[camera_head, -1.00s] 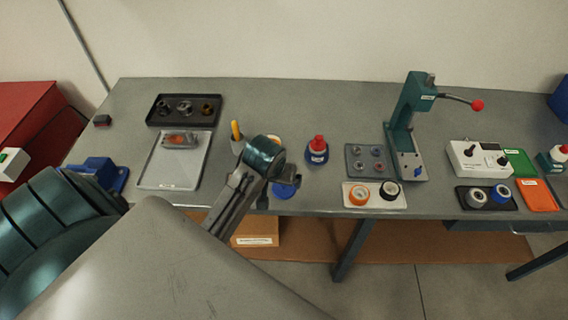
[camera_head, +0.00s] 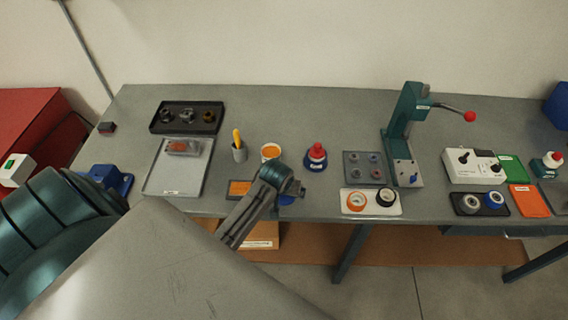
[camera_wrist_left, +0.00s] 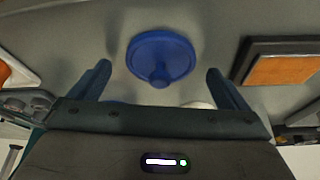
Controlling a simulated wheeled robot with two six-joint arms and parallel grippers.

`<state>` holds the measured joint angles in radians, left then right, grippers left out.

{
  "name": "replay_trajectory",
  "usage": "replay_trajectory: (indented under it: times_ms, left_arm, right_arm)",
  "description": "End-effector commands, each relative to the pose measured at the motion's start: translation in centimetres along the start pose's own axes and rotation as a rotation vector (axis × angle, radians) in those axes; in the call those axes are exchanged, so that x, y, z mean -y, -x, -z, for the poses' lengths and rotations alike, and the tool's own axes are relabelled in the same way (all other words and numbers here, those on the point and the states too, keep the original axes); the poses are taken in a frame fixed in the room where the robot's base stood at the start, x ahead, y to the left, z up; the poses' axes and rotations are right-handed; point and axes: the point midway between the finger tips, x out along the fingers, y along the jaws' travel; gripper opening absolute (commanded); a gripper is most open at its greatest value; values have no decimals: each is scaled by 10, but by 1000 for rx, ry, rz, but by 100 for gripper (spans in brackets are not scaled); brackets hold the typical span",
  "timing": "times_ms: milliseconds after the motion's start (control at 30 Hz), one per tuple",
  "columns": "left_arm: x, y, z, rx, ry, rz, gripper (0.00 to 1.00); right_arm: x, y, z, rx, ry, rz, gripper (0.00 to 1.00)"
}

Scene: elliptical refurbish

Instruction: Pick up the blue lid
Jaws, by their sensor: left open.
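The blue lid (camera_wrist_left: 161,55) is a round disc with a knob, lying on the grey table in the left wrist view. In the head view only a blue sliver of the lid (camera_head: 287,200) shows beside my gripper, near the table's front edge; the rest is hidden. My left gripper (camera_wrist_left: 158,72) is open, with one finger on each side of the lid in the wrist picture. Nothing is held, and I cannot tell the exact height gap. In the head view my left gripper (camera_head: 291,185) is over the front edge area. My right gripper is not in view.
A dark-framed orange pad (camera_head: 239,189) lies left of the gripper. Behind are a white cup with orange contents (camera_head: 271,153) and a pen holder (camera_head: 240,154).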

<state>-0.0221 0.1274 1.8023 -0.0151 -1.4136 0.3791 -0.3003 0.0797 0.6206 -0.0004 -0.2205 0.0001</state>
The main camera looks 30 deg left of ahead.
Motion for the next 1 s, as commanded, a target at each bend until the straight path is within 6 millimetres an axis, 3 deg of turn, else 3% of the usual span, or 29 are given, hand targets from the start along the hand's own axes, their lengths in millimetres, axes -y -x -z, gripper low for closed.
replay_trajectory:
  times_ms: [267,500,1000]
  left_arm:
    - [0,-3,0,-1,0,-1,97]
    - [0,-3,0,-1,0,0,50]
    - [0,1,2,-2,0,-1,46]
  right_arm:
    - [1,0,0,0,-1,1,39]
    - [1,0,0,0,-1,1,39]
    - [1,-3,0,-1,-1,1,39]
